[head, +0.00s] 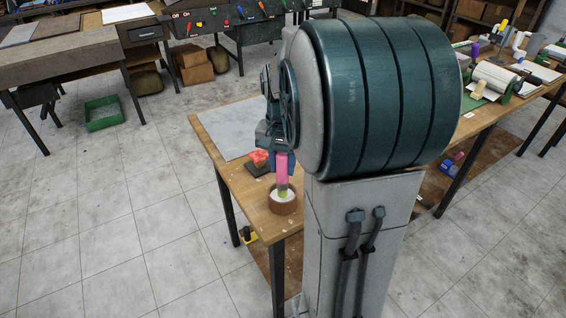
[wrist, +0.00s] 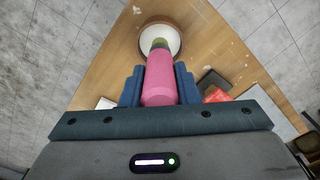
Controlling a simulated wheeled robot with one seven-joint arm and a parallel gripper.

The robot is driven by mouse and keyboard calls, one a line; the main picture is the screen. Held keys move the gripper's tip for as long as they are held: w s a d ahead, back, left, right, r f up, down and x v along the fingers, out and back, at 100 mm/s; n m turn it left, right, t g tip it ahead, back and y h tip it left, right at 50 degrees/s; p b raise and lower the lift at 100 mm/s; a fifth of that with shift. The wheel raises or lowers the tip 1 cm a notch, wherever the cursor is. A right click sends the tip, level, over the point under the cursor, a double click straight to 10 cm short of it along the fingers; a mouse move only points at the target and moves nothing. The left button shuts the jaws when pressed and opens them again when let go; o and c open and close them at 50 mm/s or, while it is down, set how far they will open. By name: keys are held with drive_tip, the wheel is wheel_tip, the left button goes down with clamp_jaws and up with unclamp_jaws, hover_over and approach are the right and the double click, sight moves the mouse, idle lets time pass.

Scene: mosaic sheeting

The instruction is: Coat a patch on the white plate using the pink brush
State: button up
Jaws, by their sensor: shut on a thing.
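My gripper (head: 281,158) is shut on the pink brush (head: 282,167), which points down. The brush also shows between the fingers in the wrist view (wrist: 159,78). Its yellow-green end is over the mouth of a round brown pot (head: 283,205) with a white inside, near the table's front corner. I cannot tell how deep the tip reaches. A pale flat sheet (head: 228,132) lies at the table's left. A white edge (wrist: 106,102) shows left of the gripper in the wrist view. I cannot tell which of these is the white plate.
A red object (head: 258,157) on a dark block sits on the wooden table (head: 212,135), behind and left of the pot. My arm hides much of the table. A cluttered bench (head: 510,95) stands at right; a green crate (head: 104,113) is on the floor at left.

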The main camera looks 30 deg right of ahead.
sight(283, 154)
drive_tip(key=shift+f+b, duration=0.35)
drive_tip(key=shift+f, duration=0.25)
idle(1.3)
drive_tip(key=shift+r, duration=0.1)
drive_tip(key=shift+r+p, duration=2.9)
drive_tip(key=shift+r, duration=0.65)
drive_tip(key=shift+f, duration=0.1)
